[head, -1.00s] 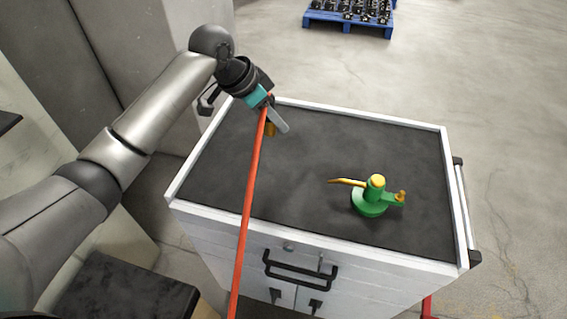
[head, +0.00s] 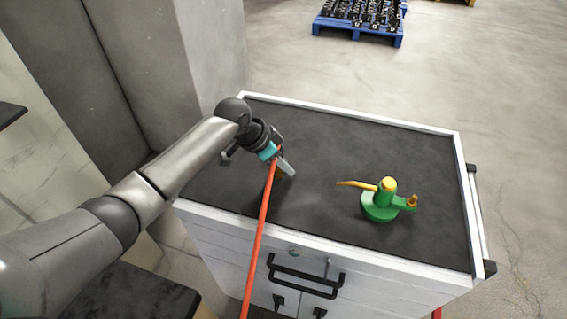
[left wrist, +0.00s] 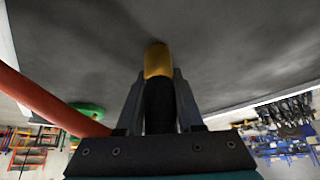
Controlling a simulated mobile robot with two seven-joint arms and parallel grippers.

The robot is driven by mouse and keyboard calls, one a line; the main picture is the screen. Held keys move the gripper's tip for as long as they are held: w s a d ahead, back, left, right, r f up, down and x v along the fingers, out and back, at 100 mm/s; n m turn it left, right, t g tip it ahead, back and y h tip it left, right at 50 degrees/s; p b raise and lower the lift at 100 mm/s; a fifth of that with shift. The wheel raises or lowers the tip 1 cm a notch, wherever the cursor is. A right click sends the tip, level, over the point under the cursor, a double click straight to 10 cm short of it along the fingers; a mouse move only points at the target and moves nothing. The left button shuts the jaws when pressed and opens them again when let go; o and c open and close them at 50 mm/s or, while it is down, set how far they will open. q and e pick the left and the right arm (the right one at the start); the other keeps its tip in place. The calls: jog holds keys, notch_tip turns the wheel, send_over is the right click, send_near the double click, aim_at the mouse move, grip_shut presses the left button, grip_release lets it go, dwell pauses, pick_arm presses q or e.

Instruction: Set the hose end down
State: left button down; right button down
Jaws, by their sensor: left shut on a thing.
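My left gripper (head: 284,170) is over the left half of the cart's dark top in the head view. In the left wrist view the gripper (left wrist: 160,100) is shut on the hose end (left wrist: 158,62), a brass tip on a black sleeve. The tip points at the dark surface and is close to it; I cannot tell whether it touches. The red hose (head: 262,225) runs from the gripper down over the cart's front edge. It also crosses the left side of the wrist view (left wrist: 45,103). My right gripper is not in view.
A green oil can (head: 381,205) with a yellow spout stands on the right part of the white-rimmed cart top (head: 350,150). The surface between it and the gripper is clear. A blue pallet (head: 358,32) with black parts stands on the floor behind.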

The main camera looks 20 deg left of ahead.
pick_arm(q)
jog(key=c, duration=1)
grip_release()
jog(key=shift+f, duration=0.1)
jog(key=o, duration=0.5)
jog(key=shift+c, duration=0.2)
jog(key=shift+s+a+r, duration=0.1)
jog(key=shift+a+r, duration=0.05)
jog(key=shift+r, duration=0.45)
jog(key=p+v, duration=0.2)
jog(key=v, duration=0.9)
jog(key=shift+p, duration=0.3)
